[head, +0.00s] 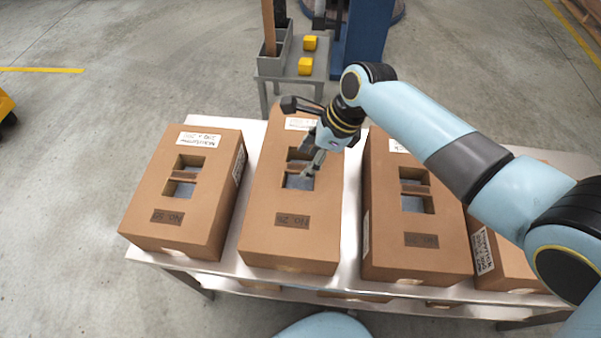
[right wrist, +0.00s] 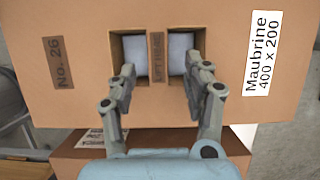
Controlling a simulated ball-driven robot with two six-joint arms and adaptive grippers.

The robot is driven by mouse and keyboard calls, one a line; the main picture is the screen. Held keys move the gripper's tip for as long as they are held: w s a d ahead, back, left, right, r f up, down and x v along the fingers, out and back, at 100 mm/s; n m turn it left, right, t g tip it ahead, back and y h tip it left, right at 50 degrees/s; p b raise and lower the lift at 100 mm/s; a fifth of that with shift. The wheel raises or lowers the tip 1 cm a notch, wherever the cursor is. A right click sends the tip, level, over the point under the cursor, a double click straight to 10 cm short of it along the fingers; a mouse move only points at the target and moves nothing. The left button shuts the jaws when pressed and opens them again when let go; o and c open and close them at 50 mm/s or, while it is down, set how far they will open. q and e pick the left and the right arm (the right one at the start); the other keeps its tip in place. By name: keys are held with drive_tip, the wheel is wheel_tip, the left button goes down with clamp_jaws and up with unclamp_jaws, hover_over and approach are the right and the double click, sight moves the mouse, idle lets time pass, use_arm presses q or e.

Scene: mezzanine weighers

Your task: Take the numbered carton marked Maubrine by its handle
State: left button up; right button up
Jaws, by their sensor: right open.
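The carton marked Maubrine, No. 26 (right wrist: 215,50) fills most of the right wrist view; its white label reads "Maubrine 400 x 200". In the head view it is the second brown carton from the left (head: 262,205). Its handle (right wrist: 156,52) is a cardboard strip with small dark lettering between two square openings. My right gripper (right wrist: 159,72) is open, with one finger at each opening and the strip between them. In the head view my right gripper (head: 309,172) is over the same openings and partly hides them. Whether the fingers touch the strip cannot be told. My left gripper is not in view.
Similar cartons stand on the pale table (head: 240,262): one on the left (head: 145,205), one right of centre (head: 385,215), and one at far right partly behind my arm. Narrow gaps separate them. A grey stand (head: 318,72) with yellow blocks is behind the table.

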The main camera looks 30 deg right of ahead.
sight(301, 167)
drive_tip(key=b+x, duration=0.1)
drive_tip(key=x, duration=0.3)
drive_tip(key=shift+a, duration=0.2)
drive_tip(key=shift+f, duration=0.2)
drive_tip(key=c, duration=0.6)
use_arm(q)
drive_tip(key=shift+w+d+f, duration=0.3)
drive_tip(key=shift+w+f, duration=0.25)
use_arm(e)
clamp_jaws()
drive_tip(key=shift+r, duration=0.1)
